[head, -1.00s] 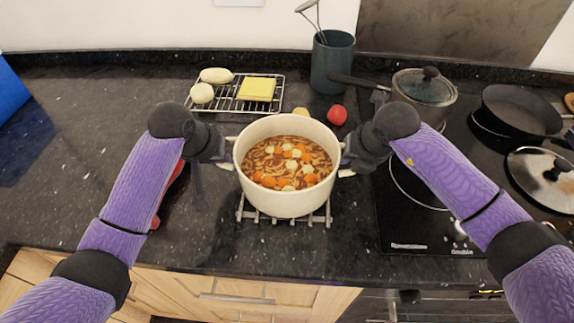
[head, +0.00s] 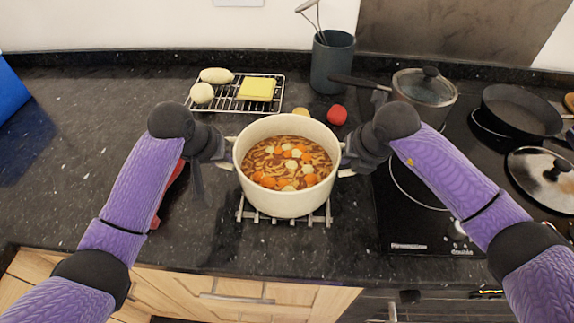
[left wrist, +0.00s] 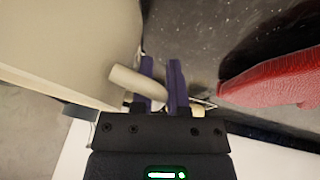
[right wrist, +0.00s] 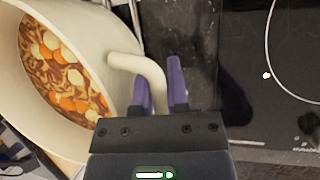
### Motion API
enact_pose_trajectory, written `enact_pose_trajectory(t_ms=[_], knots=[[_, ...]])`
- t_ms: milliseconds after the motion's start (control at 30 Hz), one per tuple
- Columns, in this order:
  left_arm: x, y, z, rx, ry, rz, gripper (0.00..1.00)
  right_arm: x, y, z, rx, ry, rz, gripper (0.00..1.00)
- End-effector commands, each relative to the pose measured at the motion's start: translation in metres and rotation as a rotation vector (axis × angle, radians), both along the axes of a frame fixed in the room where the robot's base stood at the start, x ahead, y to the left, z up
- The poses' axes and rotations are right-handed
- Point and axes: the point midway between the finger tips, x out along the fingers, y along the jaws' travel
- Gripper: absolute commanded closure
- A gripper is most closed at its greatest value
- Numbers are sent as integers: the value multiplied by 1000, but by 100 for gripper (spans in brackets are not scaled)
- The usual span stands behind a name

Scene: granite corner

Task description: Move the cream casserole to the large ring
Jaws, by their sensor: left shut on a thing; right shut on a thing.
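The cream casserole (head: 286,200) is full of soup with noodles and orange and pale pieces. It is upright between my two grippers, above a metal trivet (head: 328,216); I cannot tell whether it touches it. My left gripper (head: 228,152) is shut on the casserole's left handle, which shows between the fingers in the left wrist view (left wrist: 138,84). My right gripper (head: 348,158) is shut on the right handle, seen in the right wrist view (right wrist: 140,68). The large ring is likely the pale circle on the black hob (head: 394,190), partly hidden by my right arm.
A lidded pot (head: 424,92), a black pan (head: 520,110) and a glass lid (head: 541,178) occupy the hob's back and right. A wire rack (head: 226,102), utensil crock (head: 332,64) and tomato (head: 337,114) stand behind. A red item (left wrist: 275,82) lies left, partly under my arm.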

Motion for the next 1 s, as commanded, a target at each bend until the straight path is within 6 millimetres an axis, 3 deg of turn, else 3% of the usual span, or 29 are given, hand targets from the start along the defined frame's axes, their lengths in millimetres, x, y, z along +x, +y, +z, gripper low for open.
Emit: enact_pose_trajectory(t_ms=[667,1000], knots=[[1,1,3,0,-8,3,100,2,-1,4,1,-8,-2,100],[2,1,39,1,-16,3,100,2,-1,39,0,-16,-3,100]])
